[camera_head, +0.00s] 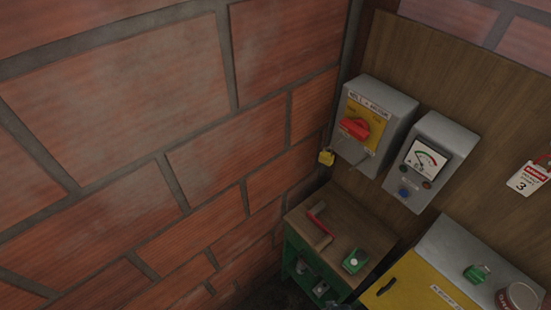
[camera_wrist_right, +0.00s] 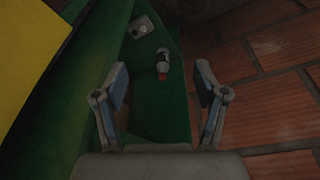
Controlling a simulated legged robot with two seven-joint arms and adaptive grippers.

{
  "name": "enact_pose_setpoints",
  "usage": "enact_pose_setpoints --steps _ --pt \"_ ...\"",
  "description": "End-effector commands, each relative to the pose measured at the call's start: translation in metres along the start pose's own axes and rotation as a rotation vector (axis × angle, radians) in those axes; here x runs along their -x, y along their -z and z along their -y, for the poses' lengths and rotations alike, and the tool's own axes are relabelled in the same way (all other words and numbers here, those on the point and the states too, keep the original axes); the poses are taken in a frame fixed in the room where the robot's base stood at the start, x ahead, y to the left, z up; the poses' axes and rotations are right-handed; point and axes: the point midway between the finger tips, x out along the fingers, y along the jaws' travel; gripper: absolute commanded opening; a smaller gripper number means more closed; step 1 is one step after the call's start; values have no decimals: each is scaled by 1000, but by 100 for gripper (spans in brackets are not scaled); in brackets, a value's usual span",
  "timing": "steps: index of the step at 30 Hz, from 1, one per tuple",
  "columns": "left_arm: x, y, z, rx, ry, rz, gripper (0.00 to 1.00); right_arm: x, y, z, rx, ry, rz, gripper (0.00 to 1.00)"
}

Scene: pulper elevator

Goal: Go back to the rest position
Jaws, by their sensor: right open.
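My right gripper (camera_wrist_right: 160,92) is open and empty in the right wrist view, its two fingers spread wide. Beyond the fingers is a dark green surface with a small bottle (camera_wrist_right: 163,60) with a red tip and a light, plate-like item (camera_wrist_right: 140,27) on it. The gripper appears apart from both. Neither gripper shows in the head view, and my left gripper is in no view.
A grey box with a red rotary switch (camera_head: 354,128) and a yellow padlock (camera_head: 326,157) hangs beside a gauge box (camera_head: 424,160). Below are a wooden-topped green bench (camera_head: 345,221) and a yellow-fronted cabinet (camera_head: 415,290). A brick wall (camera_head: 120,110) fills the left. A red tag (camera_head: 529,178) hangs right.

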Motion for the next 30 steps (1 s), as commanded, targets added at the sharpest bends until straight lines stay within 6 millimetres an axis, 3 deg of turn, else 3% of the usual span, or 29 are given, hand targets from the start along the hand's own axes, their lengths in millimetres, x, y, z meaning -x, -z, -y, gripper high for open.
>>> enact_pose_setpoints --steps 1,6,9,12,15,18,30 --pt "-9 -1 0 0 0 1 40 -39 -22 2 3 2 26 72" --pt "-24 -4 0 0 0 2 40 -133 -101 6 14 7 73 72" --pt "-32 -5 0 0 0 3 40 -170 -152 8 20 10 98 72" --pt "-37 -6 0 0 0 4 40 -192 -197 8 25 11 118 72" --pt "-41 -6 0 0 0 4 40 -202 -229 8 29 12 130 72" --pt "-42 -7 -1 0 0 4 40 -206 -246 8 32 13 136 72" --pt "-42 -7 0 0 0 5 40 -205 -253 8 32 13 139 72"
